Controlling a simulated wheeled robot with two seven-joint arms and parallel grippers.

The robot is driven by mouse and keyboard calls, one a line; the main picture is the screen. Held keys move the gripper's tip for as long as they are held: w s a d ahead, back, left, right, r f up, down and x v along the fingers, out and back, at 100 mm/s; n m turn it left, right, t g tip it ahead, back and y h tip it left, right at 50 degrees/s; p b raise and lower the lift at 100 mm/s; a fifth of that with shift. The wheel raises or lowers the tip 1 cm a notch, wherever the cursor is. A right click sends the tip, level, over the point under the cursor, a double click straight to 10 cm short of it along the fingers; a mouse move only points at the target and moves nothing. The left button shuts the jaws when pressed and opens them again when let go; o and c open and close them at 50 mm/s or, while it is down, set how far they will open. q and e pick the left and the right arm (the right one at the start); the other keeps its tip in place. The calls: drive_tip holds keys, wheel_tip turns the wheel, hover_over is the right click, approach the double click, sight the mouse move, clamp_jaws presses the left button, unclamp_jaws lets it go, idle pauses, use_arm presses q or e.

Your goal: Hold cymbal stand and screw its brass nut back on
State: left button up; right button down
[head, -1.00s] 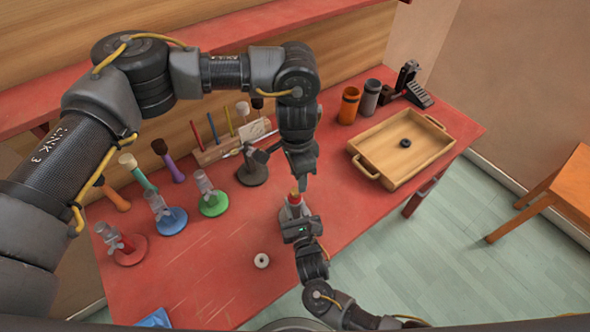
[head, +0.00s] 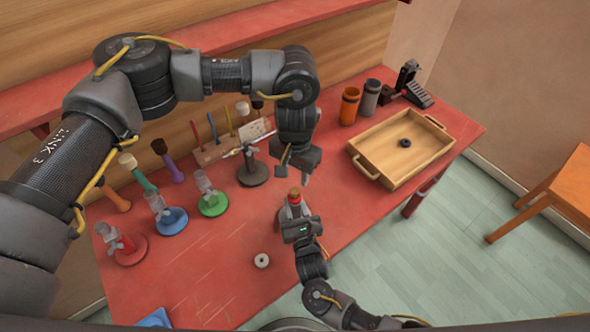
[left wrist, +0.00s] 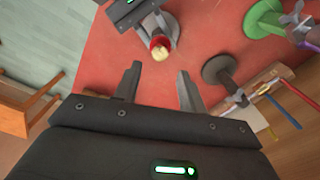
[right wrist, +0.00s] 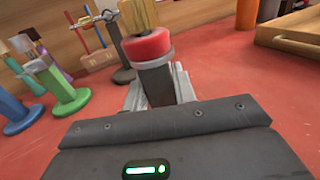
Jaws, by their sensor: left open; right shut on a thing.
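The grey cymbal stand (head: 293,212) is upright near the table's front edge. It carries a red ring (right wrist: 147,46) with the brass nut (right wrist: 138,14) on top. The nut also shows in the head view (head: 294,191) and the left wrist view (left wrist: 160,53). I cannot tell how far down the nut is threaded. My right gripper (right wrist: 160,88) is shut on the stand's post below the red ring. My left gripper (head: 294,168) is open and empty, just above and apart from the nut; its spread fingers show in the left wrist view (left wrist: 158,78).
A wooden tray (head: 385,178) with a black ring (head: 405,143) stands to the right. A grey-based stand (head: 252,172) and several coloured stands (head: 172,220) are at the left and back. A white ring (head: 262,261) lies at the front. The red table between is clear.

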sight(295, 191)
use_arm(q)
wheel_tip(295, 191, down, 8)
drive_tip(key=shift+r, duration=0.25)
